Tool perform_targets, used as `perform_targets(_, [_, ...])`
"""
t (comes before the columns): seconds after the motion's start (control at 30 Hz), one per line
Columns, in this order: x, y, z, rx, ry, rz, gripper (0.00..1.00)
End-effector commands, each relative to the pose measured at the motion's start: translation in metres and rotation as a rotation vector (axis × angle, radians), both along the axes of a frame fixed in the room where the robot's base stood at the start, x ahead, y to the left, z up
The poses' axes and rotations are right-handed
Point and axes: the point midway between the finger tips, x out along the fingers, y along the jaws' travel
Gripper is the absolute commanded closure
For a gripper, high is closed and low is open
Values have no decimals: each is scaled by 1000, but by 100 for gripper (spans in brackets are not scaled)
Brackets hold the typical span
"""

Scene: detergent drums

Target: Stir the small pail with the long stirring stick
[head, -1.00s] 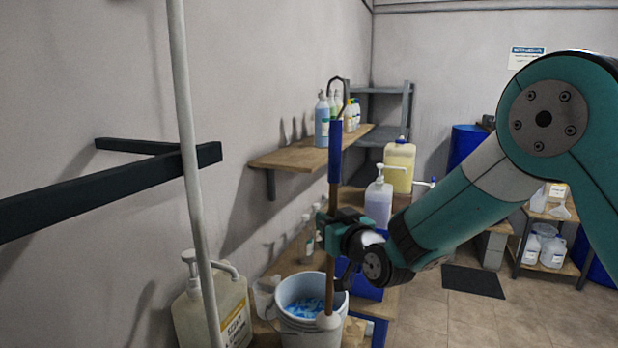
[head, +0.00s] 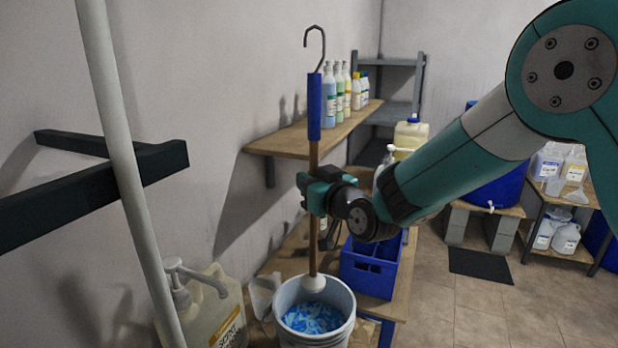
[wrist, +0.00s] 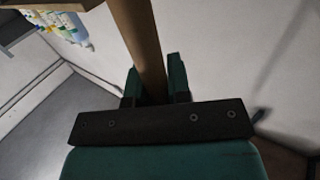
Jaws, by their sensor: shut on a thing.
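The long stirring stick (head: 314,170) has a wooden shaft, a blue grip, a metal hook on top and a pale round end at the bottom. My gripper (head: 313,192) is shut on its wooden shaft, and the shaft (wrist: 138,40) also shows between the jaws (wrist: 155,85) in the wrist view. The stick hangs nearly upright. The small pail (head: 345,322) is whitish, with blue and white contents, at the bottom centre. The stick's round end appears over the pail's back rim or opening; I cannot tell how high it is above the contents.
A blue crate (head: 367,275) and a clear jug (head: 262,297) stand close to the pail on the wooden bench (head: 395,318). A pump container (head: 215,315) stands to the left. A wall shelf (head: 285,143) with several bottles is behind the stick. A pale pole (head: 115,150) crosses the left side.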

Motion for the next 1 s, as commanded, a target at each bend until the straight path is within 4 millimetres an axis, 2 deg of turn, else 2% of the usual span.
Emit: perform_targets(1.0, [0,2,-101,1,-1,2,100])
